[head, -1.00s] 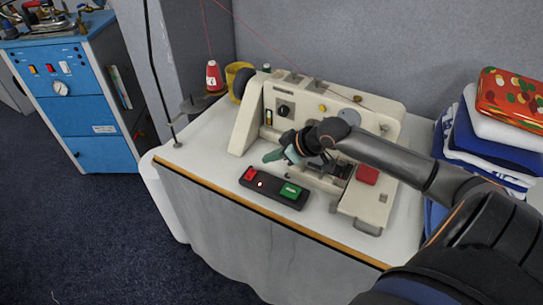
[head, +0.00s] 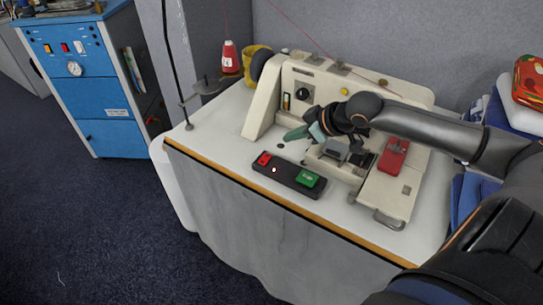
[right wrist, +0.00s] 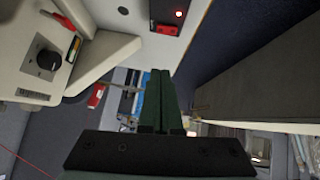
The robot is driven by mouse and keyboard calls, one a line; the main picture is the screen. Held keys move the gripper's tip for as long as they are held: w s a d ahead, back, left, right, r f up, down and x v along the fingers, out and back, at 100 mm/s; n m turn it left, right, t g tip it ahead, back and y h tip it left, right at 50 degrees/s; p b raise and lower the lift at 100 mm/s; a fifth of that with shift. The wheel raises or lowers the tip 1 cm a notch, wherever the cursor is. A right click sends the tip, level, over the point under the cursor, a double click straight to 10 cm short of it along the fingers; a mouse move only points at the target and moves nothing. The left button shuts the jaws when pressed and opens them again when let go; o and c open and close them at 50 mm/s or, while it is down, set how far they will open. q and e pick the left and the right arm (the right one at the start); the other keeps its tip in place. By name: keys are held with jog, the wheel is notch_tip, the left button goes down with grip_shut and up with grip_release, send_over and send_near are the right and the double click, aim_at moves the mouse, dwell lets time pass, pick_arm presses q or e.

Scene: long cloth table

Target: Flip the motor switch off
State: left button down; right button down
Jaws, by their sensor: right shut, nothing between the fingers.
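The motor switch (head: 286,176) is a dark, narrow box on the white tabletop in front of the sewing machine. It has a red button (head: 264,158) at its left end and a green button (head: 307,179) at its right end, with a small bright dot beside the red one. My right gripper (head: 288,135), with greenish fingers, is shut and empty above the table between switch and machine, apart from the switch. My left gripper is not in view.
The cream sewing machine (head: 272,95) stands close behind the gripper, with a red part (head: 393,157) at its right. A thread cone (head: 229,60) and thin stand are at the left. Folded cloths (head: 510,122) are at the right. The tabletop left of the switch is clear.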

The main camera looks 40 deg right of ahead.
dwell(0.3)
send_over(266, 156)
jog(key=s, duration=0.3)
notch_tip(266, 156, down, 7)
jog(key=shift+w+r, duration=0.15)
jog(key=shift+r, duration=0.05)
jog(key=f, duration=0.3)
jog(key=shift+w+d+f, duration=0.2)
jog(key=shift+f, duration=0.5)
jog(key=shift+d, duration=0.1)
jog(key=shift+d+f, duration=0.1)
jog(key=shift+f, duration=0.15)
